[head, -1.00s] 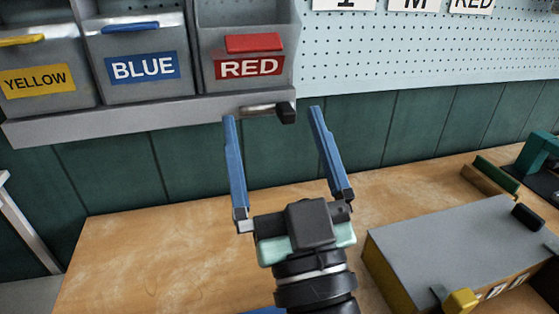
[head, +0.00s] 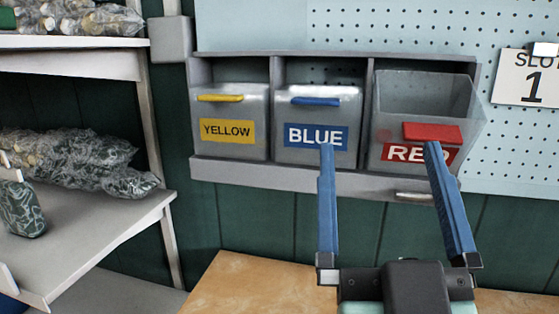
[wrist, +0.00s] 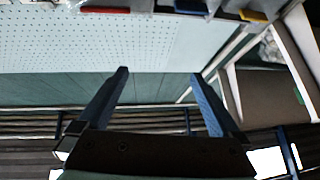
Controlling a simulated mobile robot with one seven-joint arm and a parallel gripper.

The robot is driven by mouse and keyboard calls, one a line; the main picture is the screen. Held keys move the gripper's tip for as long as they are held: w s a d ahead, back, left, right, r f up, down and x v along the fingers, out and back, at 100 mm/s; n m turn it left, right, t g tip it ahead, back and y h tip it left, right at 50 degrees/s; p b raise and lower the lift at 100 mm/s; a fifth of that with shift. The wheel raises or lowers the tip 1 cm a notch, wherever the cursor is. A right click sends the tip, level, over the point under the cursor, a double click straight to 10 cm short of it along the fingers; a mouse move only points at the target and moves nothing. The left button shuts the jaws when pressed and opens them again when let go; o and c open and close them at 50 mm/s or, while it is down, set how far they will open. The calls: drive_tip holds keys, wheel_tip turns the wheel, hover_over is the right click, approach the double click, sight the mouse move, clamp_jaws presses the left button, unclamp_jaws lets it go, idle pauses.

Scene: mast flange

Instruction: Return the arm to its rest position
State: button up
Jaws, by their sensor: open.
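My gripper (head: 382,150) is open and empty, its two blue fingers pointing up in the head view. The fingertips overlap the blue bin (head: 345,107) and the red bin (head: 385,115) in the picture; I cannot tell how far apart they are in depth. In the wrist view my gripper (wrist: 158,72) is also empty between its fingers, with the pegboard (wrist: 90,45) and green wall beyond.
The yellow bin (head: 228,112) hangs left in the grey rack (head: 230,172); the red bin looks tilted forward. A shelf (head: 100,240) with wrapped bundles stands at the left. A wooden worktop (head: 250,285) lies below. A slot 1 sign (head: 530,78) is at right.

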drive_tip(key=s+a+r+t+y, duration=0.2)
drive_tip(key=s+a+r+y, duration=0.1)
drive_tip(key=a+r, duration=0.8)
wheel_tip(320, 180, up, 17)
drive_tip(key=d+p, duration=0.1)
drive_tip(key=p, duration=1.5)
drive_tip(key=shift+w+t, duration=0.2)
drive_tip(key=shift+t, duration=0.1)
